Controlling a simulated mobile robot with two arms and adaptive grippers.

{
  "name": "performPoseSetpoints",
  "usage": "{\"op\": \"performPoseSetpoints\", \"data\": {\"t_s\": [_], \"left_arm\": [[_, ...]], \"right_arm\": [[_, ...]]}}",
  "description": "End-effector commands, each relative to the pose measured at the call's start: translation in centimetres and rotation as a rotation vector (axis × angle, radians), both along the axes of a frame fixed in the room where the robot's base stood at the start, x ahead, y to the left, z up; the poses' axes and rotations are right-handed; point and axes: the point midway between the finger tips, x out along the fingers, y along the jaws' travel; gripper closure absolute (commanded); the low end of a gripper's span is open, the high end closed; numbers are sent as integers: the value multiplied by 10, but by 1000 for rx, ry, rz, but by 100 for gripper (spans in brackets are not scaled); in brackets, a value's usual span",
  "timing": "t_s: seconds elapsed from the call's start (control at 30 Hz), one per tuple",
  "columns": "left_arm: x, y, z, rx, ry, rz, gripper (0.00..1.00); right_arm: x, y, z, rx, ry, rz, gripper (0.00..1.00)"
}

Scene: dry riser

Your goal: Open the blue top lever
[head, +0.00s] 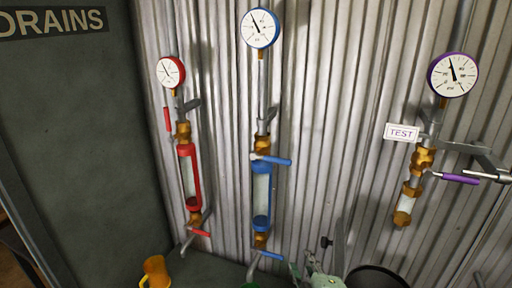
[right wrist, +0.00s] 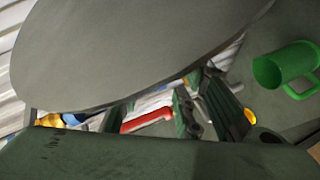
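The blue top lever (head: 277,160) sticks out to the right, nearly level, from the brass valve (head: 262,144) above the blue-framed sight glass (head: 262,190). A second blue lever (head: 270,255) is at the bottom valve below the glass. My right gripper (head: 318,268) is at the bottom edge of the head view, below and right of the blue top lever and apart from it. Its dark fingers (right wrist: 205,108) show in the right wrist view, partly covered; their opening is unclear. My left gripper is not in view.
A red-levered column (head: 189,170) stands left; a purple lever (head: 460,178) and TEST sign (head: 402,132) are right. A yellow mug (head: 155,271) stands lower left. A green mug (right wrist: 285,66) shows in the wrist view, where a large grey disc (right wrist: 130,50) blocks much.

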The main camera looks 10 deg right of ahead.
Motion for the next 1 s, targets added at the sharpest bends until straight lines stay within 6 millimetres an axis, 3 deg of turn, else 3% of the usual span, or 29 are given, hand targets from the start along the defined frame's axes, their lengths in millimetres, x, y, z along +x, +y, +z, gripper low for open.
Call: {"op": "performPoseSetpoints", "data": {"t_s": [0.03, 0.2, 0.4, 0.5, 0.67, 1.0], "left_arm": [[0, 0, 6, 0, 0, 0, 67], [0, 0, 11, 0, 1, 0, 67], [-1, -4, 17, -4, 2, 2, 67], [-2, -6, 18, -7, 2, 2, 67], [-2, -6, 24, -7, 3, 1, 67], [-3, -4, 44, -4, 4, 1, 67]], "right_arm": [[8, -1, 36, -50, -63, 17, 69], [43, 9, 133, -354, -347, 134, 69], [52, 29, 226, -678, -627, 216, 69], [51, 36, 248, -769, -701, 233, 69], [59, 42, 261, -804, -731, 239, 69], [106, 55, 282, -799, -727, 239, 69]]}}
